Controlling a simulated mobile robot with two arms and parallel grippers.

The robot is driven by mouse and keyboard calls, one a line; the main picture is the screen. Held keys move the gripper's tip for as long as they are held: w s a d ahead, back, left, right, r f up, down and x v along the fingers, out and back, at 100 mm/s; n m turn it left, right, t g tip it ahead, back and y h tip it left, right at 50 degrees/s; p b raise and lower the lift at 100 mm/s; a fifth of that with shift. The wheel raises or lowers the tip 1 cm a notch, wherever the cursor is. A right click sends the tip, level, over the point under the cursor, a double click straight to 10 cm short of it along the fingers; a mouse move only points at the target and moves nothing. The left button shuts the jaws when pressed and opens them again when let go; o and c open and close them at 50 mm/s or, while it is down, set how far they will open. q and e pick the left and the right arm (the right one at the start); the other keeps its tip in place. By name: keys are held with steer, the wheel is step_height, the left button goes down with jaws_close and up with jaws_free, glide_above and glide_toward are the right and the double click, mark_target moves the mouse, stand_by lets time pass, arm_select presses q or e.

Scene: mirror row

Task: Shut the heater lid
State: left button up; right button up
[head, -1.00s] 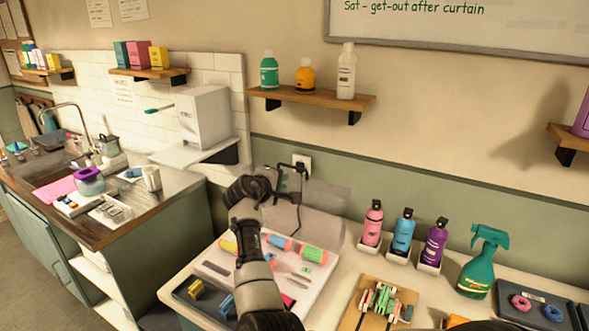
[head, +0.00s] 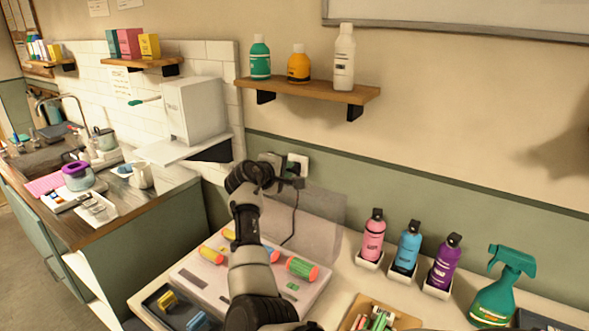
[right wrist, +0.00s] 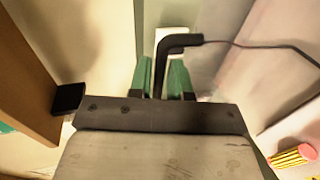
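The heater is a pale tray (head: 215,285) on the counter, holding several coloured rollers (head: 302,268). Its see-through lid (head: 325,222) stands raised at the back, by the wall. It is also faintly visible at the right in the right wrist view (right wrist: 255,75). My right gripper (head: 288,182) is at the wall, beside the lid's upper left part and just below the socket. In the right wrist view its green fingertips (right wrist: 161,76) are apart, with a black plug or cord piece (right wrist: 178,42) showing between and beyond them. Contact is unclear. My left gripper is out of view.
A white wall socket (head: 298,163) and black cord (head: 294,220) are close to my right gripper. Pink (head: 373,238), blue (head: 408,248) and purple bottles (head: 443,264) stand right of the heater. A wooden shelf (head: 310,90) is above. A white box (head: 195,110) stands left.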

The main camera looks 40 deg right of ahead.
steer(key=shift+w+d, duration=0.1)
steer(key=shift+d, duration=0.05)
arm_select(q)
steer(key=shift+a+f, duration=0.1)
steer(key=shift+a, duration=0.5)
arm_select(e)
jaws_close()
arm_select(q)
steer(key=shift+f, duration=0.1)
arm_select(e)
steer(key=shift+a, duration=0.2)
